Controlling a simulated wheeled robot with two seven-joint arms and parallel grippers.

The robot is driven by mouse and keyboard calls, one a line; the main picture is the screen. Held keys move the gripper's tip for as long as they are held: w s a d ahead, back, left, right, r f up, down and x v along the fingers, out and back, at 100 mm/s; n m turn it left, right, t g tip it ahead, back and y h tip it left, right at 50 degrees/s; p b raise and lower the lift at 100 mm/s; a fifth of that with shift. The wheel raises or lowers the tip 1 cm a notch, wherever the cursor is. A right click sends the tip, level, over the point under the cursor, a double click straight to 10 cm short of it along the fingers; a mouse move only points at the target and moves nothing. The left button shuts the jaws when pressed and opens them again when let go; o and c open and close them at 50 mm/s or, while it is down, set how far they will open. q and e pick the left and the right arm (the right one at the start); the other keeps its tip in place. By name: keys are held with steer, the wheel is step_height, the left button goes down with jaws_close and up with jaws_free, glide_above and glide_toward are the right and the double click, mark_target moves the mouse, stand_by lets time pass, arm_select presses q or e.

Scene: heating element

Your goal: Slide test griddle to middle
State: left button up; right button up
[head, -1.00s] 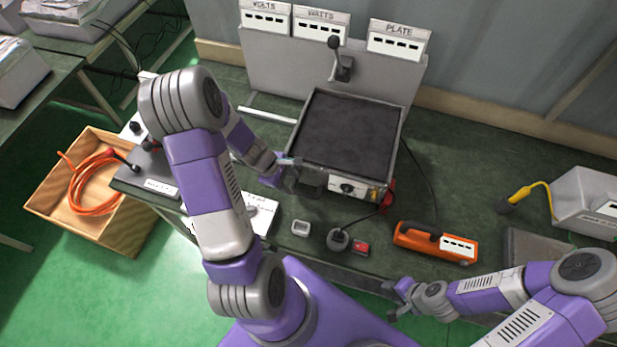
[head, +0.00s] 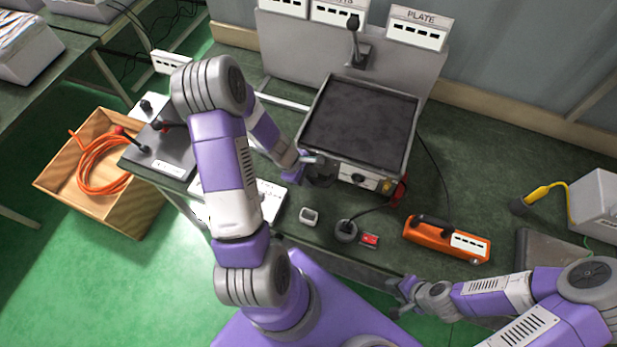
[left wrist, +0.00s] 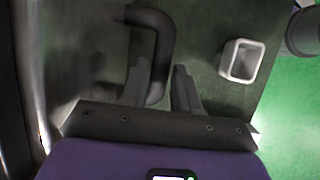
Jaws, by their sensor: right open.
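The test griddle (head: 358,122) is a flat box with a dark plate and pale metal rim, standing on the green bench against the back panel. Its front has a knob and a red part at the right corner. A dark curved handle (left wrist: 164,35) at its front left shows in the left wrist view. My left gripper (head: 312,163) is at this handle; in the left wrist view its two fingers (left wrist: 160,88) stand apart with the handle's near end between them. A firm grip is not visible. My right gripper (head: 402,292) is open and empty at the bench's front edge.
An upright lever (head: 353,38) stands behind the griddle, below the labelled signs. A small white square cup (head: 309,216), a round dark plug (head: 345,231) and an orange box (head: 447,238) lie in front. The bench right of the griddle is mostly clear, crossed by a thin cable.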

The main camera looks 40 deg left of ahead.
arm_select(q)
jaws_close()
steer(key=s+a, duration=0.1)
steer(key=a, duration=0.3)
steer(key=s+a, duration=0.1)
steer(key=a, duration=0.4)
steer(key=s+a, duration=0.2)
steer(key=a, duration=0.2)
steer(key=shift+s+a, duration=0.1)
steer(key=shift+a, duration=0.1)
steer(key=shift+o, duration=2.1)
jaws_free()
